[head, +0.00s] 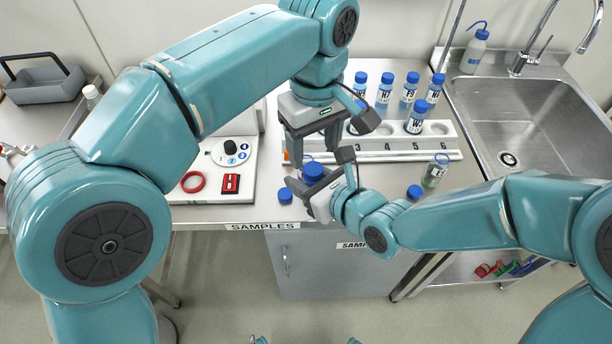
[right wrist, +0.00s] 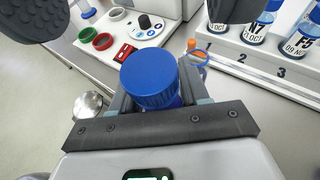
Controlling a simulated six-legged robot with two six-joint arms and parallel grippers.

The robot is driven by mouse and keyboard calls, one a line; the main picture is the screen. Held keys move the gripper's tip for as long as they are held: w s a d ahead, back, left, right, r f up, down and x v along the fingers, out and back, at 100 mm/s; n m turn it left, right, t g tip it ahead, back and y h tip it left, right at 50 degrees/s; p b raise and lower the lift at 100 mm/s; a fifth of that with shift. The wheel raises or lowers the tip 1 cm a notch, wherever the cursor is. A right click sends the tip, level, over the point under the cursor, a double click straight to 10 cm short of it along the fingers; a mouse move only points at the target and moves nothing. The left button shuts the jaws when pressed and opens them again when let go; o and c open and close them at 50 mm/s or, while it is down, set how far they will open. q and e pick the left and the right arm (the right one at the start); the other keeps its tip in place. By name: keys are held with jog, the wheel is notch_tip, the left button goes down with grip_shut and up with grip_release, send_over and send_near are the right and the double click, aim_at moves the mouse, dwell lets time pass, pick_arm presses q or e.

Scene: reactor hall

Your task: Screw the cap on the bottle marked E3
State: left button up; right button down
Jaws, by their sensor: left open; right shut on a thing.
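My right gripper (head: 318,186) is shut on a bottle with a blue cap (head: 313,170). The cap fills the middle of the right wrist view (right wrist: 150,78); the bottle's body and label are mostly hidden by the fingers. My left gripper (head: 313,152) is open just above the cap, its fingers apart. Its dark fingers also show at the top of the right wrist view. An uncapped bottle (head: 434,174) stands at the bench front right, its label too small to read surely. Loose blue caps lie at the front, one on the left (head: 285,195) and one on the right (head: 414,192).
A white numbered rack (head: 390,148) behind holds several blue-capped bottles. A control panel (head: 229,152) with a knob, a red ring (head: 193,182) and a red switch (head: 230,183) are on the left. A sink (head: 520,125) and a wash bottle (head: 475,52) are on the right.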

aim_at(314, 168)
pick_arm(q)
notch_tip(314, 168, up, 4)
jog(key=n, duration=0.3)
jog(key=shift+f, duration=0.2)
jog(key=shift+f, duration=0.1)
jog(key=shift+f, duration=3.95)
grip_shut()
jog(key=shift+m, duration=1.6)
